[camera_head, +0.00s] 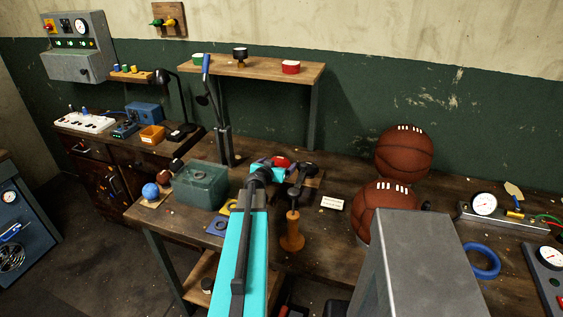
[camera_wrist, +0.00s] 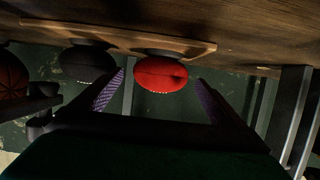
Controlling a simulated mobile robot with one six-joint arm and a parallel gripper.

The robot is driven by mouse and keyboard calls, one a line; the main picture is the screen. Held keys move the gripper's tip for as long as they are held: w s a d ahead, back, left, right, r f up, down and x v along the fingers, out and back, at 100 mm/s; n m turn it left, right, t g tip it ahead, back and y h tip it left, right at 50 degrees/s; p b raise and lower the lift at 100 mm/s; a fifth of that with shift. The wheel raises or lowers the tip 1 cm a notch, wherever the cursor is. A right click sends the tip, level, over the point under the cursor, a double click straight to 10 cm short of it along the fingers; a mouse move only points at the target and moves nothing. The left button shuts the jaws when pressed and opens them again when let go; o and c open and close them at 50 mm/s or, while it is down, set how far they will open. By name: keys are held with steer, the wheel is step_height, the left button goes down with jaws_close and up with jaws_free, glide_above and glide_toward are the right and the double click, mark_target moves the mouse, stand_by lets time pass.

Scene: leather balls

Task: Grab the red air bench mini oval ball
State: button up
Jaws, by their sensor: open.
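The red mini oval ball (camera_wrist: 160,74) sits on a wooden board (camera_wrist: 200,45) in the wrist view, which looks upside down. My gripper (camera_wrist: 161,80) is open, with one finger on each side of the ball's near end. I cannot tell whether a finger touches it. In the head view the ball (camera_head: 282,161) shows as a small red patch just beyond my gripper (camera_head: 284,172), partly hidden by it. A dark oval ball (camera_wrist: 88,62) lies on the same board, left of the red one in the wrist view.
A green metal box (camera_head: 200,185) stands left of my arm. A wooden-handled tool (camera_head: 292,235) stands upright just right of it. Two large brown balls (camera_head: 404,152) (camera_head: 385,205) are to the right. A raised shelf (camera_head: 255,68) stands behind.

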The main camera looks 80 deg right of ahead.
steer(key=shift+d+f, duration=0.25)
steer(key=shift+d, duration=0.35)
steer(key=shift+s, duration=0.1)
steer(key=c, duration=1.1)
